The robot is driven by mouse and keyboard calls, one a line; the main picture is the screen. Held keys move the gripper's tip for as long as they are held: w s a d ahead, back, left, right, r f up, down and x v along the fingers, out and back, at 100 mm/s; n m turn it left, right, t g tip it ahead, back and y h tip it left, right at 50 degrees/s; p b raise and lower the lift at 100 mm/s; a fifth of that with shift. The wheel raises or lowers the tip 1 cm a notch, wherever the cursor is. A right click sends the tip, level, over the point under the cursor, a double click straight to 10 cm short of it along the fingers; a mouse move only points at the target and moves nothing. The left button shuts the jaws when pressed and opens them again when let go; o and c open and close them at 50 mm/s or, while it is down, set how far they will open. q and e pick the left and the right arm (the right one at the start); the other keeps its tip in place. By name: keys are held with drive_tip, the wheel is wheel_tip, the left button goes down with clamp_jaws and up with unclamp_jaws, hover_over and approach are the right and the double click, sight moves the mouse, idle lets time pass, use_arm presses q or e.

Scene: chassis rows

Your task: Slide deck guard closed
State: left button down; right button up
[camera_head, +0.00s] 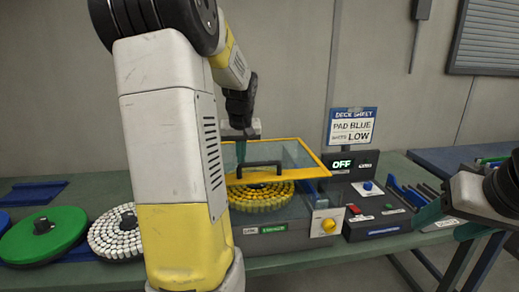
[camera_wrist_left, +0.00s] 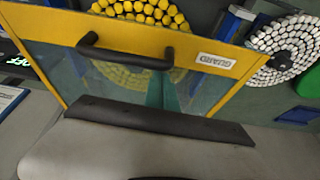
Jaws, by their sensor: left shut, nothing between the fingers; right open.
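The deck guard (camera_head: 310,161) is a clear panel in a yellow frame with a black handle (camera_head: 262,166). It stands over the back part of a round yellow pad (camera_head: 262,199) on the machine; the pad's front shows below its front edge. In the left wrist view the guard's frame (camera_wrist_left: 215,55) carries a GUARD label, and the handle (camera_wrist_left: 125,55) is clear of my fingers. My left gripper (camera_head: 241,150) is shut and empty at the panel behind the handle; I cannot tell whether it touches. My right gripper (camera_head: 446,222) is open and empty at the right.
A display reading OFF (camera_head: 342,164) and a control box (camera_head: 375,208) stand right of the guard. A yellow knob (camera_head: 328,225) is on the machine front. Green (camera_head: 42,235) and white (camera_head: 117,236) pads lie left. My left arm hides part of the bench.

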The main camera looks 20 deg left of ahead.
use_arm(q)
drive_tip(key=s+d, duration=0.1)
drive_tip(key=s, duration=0.1)
drive_tip(key=s+d, duration=0.1)
drive_tip(key=s, duration=0.1)
drive_tip(key=s+d, duration=0.1)
drive_tip(key=s, duration=0.1)
drive_tip(key=shift+d, duration=0.35)
drive_tip(key=shift+s+d+f, duration=0.1)
drive_tip(key=shift+s+d, duration=0.05)
drive_tip(key=shift+s, duration=0.1)
drive_tip(key=w, duration=0.1)
drive_tip(key=w+a+r, duration=0.2)
drive_tip(key=shift+w+r, duration=0.25)
drive_tip(key=shift+w, duration=0.15)
drive_tip(key=s+v, duration=0.1)
drive_tip(key=v, duration=0.8)
drive_tip(key=s+d+f+m+t+h, duration=0.1)
drive_tip(key=s+d+f+m+h, duration=0.1)
drive_tip(key=s+d, duration=0.5)
drive_tip(key=s+d+f+m+t+h, duration=0.1)
drive_tip(key=s+d+f+m+h, duration=0.1)
drive_tip(key=s+d, duration=0.5)
drive_tip(key=shift+d+f+m+t, duration=0.4)
drive_tip(key=shift+d+f+m, duration=0.5)
drive_tip(key=shift+m, duration=0.3)
